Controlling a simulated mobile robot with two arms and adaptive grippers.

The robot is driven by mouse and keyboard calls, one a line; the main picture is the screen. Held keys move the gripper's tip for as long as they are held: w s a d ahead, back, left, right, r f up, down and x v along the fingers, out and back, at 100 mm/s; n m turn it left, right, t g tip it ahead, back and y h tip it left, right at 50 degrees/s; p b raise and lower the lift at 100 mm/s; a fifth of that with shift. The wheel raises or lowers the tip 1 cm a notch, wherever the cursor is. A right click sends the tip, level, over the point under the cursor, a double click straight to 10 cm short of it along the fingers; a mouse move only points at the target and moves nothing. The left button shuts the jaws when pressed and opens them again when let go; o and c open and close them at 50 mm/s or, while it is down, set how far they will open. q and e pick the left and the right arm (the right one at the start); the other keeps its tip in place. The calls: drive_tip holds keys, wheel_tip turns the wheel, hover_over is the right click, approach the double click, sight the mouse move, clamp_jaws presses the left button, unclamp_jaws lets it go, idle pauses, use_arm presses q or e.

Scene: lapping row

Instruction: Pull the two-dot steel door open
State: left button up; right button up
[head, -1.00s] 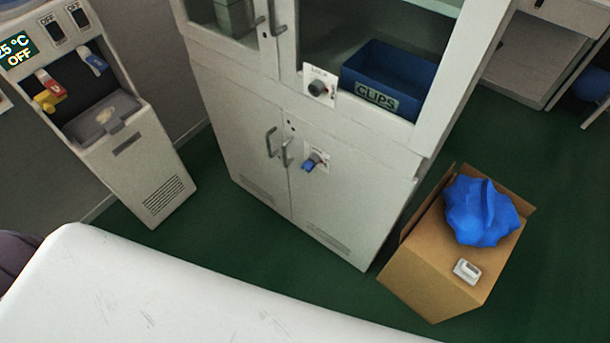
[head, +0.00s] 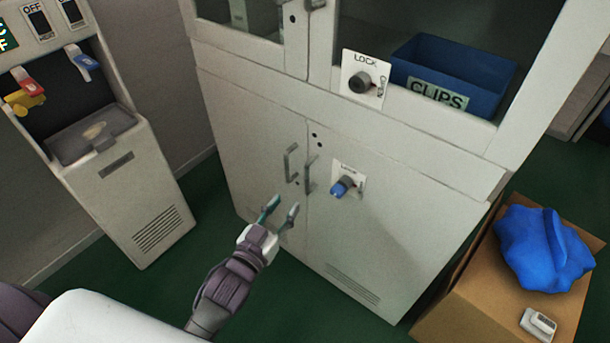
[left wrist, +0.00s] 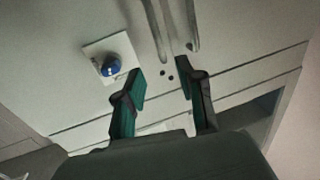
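The two-dot steel door (head: 385,235) is the lower right door of the pale cabinet. It looks shut, with two dark dots near its upper left corner. Its upright bar handle (head: 309,175) is beside the left door's handle (head: 290,163). A blue knob (head: 342,187) sits on a lock plate to the right; its setting is unclear. My left gripper (head: 280,210) is open and empty, in front of the doors below the handles. In the left wrist view its fingers (left wrist: 162,78) are apart, with the door handle (left wrist: 155,32) beyond the tips. My right gripper is not in view.
A cardboard box (head: 455,305) with a blue bag (head: 545,250) stands at the cabinet's right. A water dispenser (head: 125,190) is at the left. A white surface (head: 110,320) lies at the lower left. Green floor shows between the dispenser and cabinet.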

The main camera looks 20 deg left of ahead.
sight(306, 175)
use_arm(q)
drive_tip(key=w, duration=0.4)
drive_tip(key=w+d+b, duration=0.1)
drive_tip(key=w, duration=0.7)
drive_tip(key=shift+d+f+b, duration=0.1)
drive_tip(key=shift+d+b, duration=0.3)
drive_tip(key=shift+s, duration=0.1)
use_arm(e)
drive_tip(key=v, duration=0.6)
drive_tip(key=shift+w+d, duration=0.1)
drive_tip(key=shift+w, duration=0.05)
use_arm(q)
clamp_jaws()
